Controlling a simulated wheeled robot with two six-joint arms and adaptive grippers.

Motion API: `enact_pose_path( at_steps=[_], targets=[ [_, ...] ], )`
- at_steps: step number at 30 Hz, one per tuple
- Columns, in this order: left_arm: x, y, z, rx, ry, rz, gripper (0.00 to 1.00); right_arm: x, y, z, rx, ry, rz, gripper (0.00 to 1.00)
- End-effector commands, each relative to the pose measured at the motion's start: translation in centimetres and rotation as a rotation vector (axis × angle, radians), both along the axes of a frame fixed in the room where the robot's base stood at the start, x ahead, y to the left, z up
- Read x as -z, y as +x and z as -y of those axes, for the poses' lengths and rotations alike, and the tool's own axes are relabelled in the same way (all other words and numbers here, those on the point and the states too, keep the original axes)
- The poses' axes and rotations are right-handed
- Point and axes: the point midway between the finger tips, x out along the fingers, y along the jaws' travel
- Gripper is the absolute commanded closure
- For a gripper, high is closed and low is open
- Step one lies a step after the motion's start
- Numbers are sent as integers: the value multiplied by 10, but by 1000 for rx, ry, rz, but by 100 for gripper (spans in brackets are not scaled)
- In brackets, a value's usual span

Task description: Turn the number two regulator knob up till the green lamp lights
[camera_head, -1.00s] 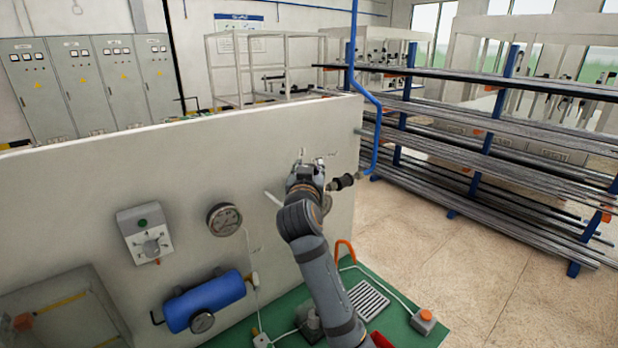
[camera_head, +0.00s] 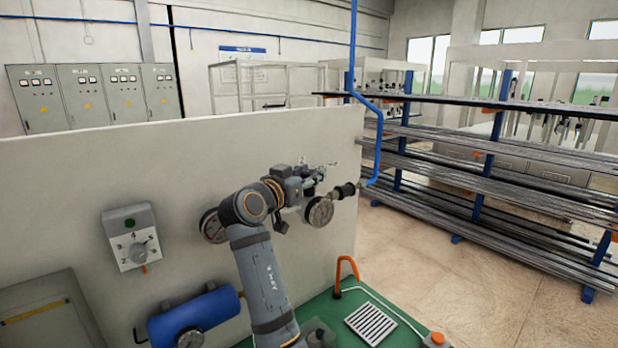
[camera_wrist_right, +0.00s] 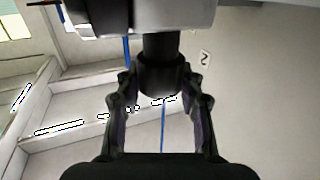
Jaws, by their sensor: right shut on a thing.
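My right gripper (camera_head: 316,175) is up against the pale panel, beside a round gauge (camera_head: 320,212). In the right wrist view my right gripper (camera_wrist_right: 160,90) has its two fingers on either side of a black round knob (camera_wrist_right: 162,72) and is shut on it. A label reading 2 (camera_wrist_right: 205,57) is on the panel beside the knob. In the head view the knob is hard to make out behind the gripper. A white box (camera_head: 143,252) with a numbered dial carries a small green lamp (camera_head: 130,223); it looks dark green, and I cannot tell if it is lit. My left gripper is not in view.
A black fitting (camera_head: 345,190) joins a blue pipe (camera_head: 378,140) right of the gripper. A blue tank (camera_head: 195,312) is low on the panel (camera_head: 60,185). A rack of long bars (camera_head: 490,165) stands right, with clear floor (camera_head: 420,250) before it.

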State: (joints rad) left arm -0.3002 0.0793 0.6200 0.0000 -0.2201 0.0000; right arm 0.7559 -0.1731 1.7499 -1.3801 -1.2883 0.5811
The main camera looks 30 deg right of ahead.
Motion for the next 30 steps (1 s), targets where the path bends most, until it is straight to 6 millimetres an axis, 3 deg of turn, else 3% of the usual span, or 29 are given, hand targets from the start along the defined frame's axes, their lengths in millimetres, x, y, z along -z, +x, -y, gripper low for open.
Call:
enact_pose_path(
  at_steps=[8,9,14,23,26,30],
  targets=[
    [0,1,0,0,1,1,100,-2,0,0,-1,-2,2,94],
    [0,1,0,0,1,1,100,-2,0,0,-1,-2,2,60],
    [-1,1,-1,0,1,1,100,-1,0,0,-1,-1,2,38],
    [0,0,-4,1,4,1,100,-2,0,0,-1,0,1,38],
    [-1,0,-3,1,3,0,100,-13,0,0,-1,-1,4,38],
    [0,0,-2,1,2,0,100,-44,0,0,-1,-2,6,38]
  ],
)
